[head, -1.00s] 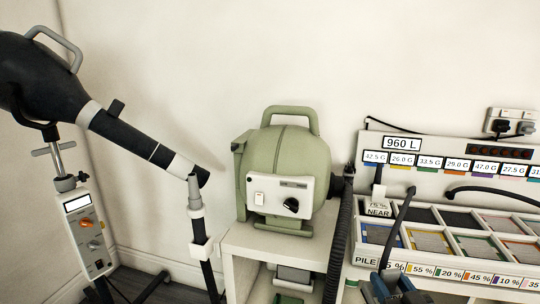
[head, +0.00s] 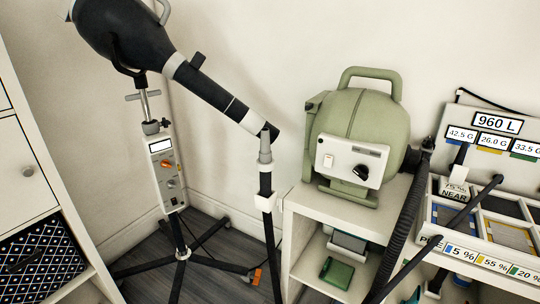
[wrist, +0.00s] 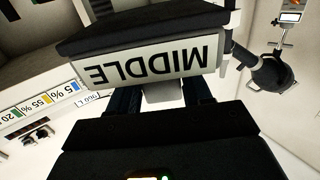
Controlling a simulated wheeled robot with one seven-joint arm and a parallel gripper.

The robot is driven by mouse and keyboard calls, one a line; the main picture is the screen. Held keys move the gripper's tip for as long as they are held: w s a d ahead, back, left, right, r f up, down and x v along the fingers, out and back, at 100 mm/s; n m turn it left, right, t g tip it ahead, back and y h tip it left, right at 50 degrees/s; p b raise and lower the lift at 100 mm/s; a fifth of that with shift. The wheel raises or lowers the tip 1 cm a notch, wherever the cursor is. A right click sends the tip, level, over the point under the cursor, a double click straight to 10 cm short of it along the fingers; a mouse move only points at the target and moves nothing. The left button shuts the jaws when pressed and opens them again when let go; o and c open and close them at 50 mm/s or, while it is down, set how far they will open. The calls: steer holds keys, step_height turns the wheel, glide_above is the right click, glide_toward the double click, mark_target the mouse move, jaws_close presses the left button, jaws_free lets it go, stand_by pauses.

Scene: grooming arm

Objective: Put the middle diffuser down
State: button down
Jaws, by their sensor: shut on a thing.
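In the wrist view, the middle diffuser (wrist: 205,58) is a dark slab with a white plate reading MIDDLE, upside down in the picture. My gripper (wrist: 161,94) is shut on a grey part just below that plate, between its dark blue fingers. The diffuser hangs clear of the surfaces seen behind it. The plate and fingers hide much of its body. I cannot make out the gripper or diffuser in the head view.
A green blower (head: 358,135) sits on a white shelf unit (head: 300,205). A black dryer (head: 130,35) on a floor stand (head: 166,175) is at left. The labelled sample rack (head: 480,262), with a NEAR sign (head: 454,194), is at right. A black hose (head: 405,215) hangs between.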

steer(key=shift+s+f, duration=0.3)
steer(key=shift+f, duration=0.55)
stand_by(0.7)
